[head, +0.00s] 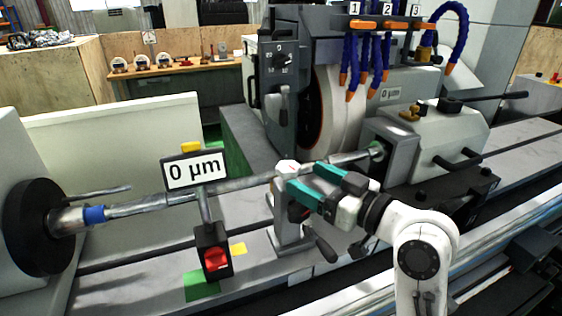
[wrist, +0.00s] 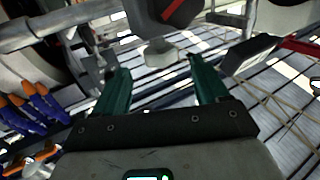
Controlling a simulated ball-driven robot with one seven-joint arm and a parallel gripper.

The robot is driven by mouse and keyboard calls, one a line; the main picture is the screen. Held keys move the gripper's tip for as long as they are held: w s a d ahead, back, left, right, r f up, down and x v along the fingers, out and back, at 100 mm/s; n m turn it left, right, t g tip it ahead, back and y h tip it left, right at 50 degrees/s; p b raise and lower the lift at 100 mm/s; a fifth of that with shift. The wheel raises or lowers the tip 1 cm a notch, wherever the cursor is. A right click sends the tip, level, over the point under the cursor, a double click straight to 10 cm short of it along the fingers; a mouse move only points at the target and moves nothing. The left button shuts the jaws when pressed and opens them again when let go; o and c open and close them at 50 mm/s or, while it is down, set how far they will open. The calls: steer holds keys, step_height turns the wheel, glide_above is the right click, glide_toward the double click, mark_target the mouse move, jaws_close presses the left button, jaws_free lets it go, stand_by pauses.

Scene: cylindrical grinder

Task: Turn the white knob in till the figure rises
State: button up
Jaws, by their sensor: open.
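A white faceted knob (head: 287,167) sits on top of the grey steady rest (head: 290,225), beside the long horizontal shaft. My gripper (head: 302,178) is open, with its two green fingers reaching in from the right close to the knob. I cannot tell whether a finger touches it. In the wrist view, the open fingers (wrist: 158,70) have nothing clearly between them; a pale block lies beyond the tips, and I cannot tell if it is the knob. The sign-like display (head: 195,170) left of the steady rest reads "0 µm".
The workpiece shaft (head: 150,203) runs from the dark chuck (head: 38,225) to the tailstock (head: 425,140). A black box with a red knob (head: 215,260) stands below the display. The grinding wheel (head: 335,115) and blue hoses (head: 378,60) are behind. A dark lever (head: 320,245) sticks out below my gripper.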

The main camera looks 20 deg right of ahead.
mark_target(280, 164)
steer(key=p+x, duration=0.1)
steer(key=x, duration=0.7)
steer(key=shift+p, duration=0.3)
steer(key=shift+c, duration=0.4)
steer(key=c, duration=0.9)
